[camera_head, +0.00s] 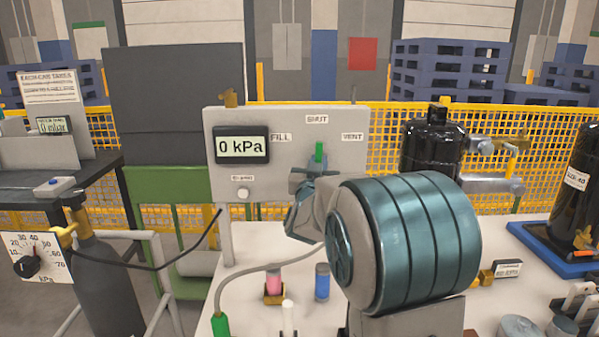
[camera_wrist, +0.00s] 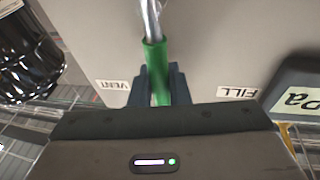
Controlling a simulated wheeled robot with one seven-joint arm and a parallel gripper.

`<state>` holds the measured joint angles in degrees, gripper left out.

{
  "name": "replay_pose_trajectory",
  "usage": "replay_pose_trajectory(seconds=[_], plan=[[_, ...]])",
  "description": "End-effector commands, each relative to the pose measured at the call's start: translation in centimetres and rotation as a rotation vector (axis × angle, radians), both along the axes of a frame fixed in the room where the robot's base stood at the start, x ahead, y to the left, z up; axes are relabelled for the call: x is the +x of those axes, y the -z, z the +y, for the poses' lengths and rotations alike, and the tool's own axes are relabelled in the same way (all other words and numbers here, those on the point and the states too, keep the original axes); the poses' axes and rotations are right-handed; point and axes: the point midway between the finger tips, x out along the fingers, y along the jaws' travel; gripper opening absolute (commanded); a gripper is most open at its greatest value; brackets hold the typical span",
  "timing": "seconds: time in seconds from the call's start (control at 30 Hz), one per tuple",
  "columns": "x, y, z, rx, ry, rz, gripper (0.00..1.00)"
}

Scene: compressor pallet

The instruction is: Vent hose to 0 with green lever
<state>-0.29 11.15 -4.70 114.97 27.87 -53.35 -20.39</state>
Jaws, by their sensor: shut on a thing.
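The green lever (camera_head: 319,152) is on the grey panel (camera_head: 290,125), between the FILL and VENT labels and below the SHUT label. In the head view it points up toward SHUT. In the wrist view the green lever (camera_wrist: 155,62) sits between the two dark fingers of my gripper (camera_wrist: 160,85), which is shut on it. In the head view my gripper (camera_head: 318,172) is at the panel, partly hidden by my own arm. The panel display (camera_head: 241,146) reads 0 kPa. A grey hose (camera_head: 262,268) runs across the white table to a green-ended fitting (camera_head: 220,324).
A pink-topped piece (camera_head: 274,283) and a blue cylinder (camera_head: 322,281) stand on the white table. A black compressor (camera_head: 432,150) stands right of the panel. A dark gas bottle (camera_head: 105,285) and a dial (camera_head: 36,255) are at the left. Yellow mesh fencing runs behind.

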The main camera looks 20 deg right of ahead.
Motion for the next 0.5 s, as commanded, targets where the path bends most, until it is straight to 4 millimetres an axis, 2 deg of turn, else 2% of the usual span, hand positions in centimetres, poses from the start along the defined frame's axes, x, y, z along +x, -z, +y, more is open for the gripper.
replay_pose_trajectory(seconds=[0.17,0.5], plan=[[-0.16,0.20,-0.92,-0.022,0.016,0.010,0.00],[-0.18,0.16,-1.00,-0.025,0.018,0.011,0.00]])
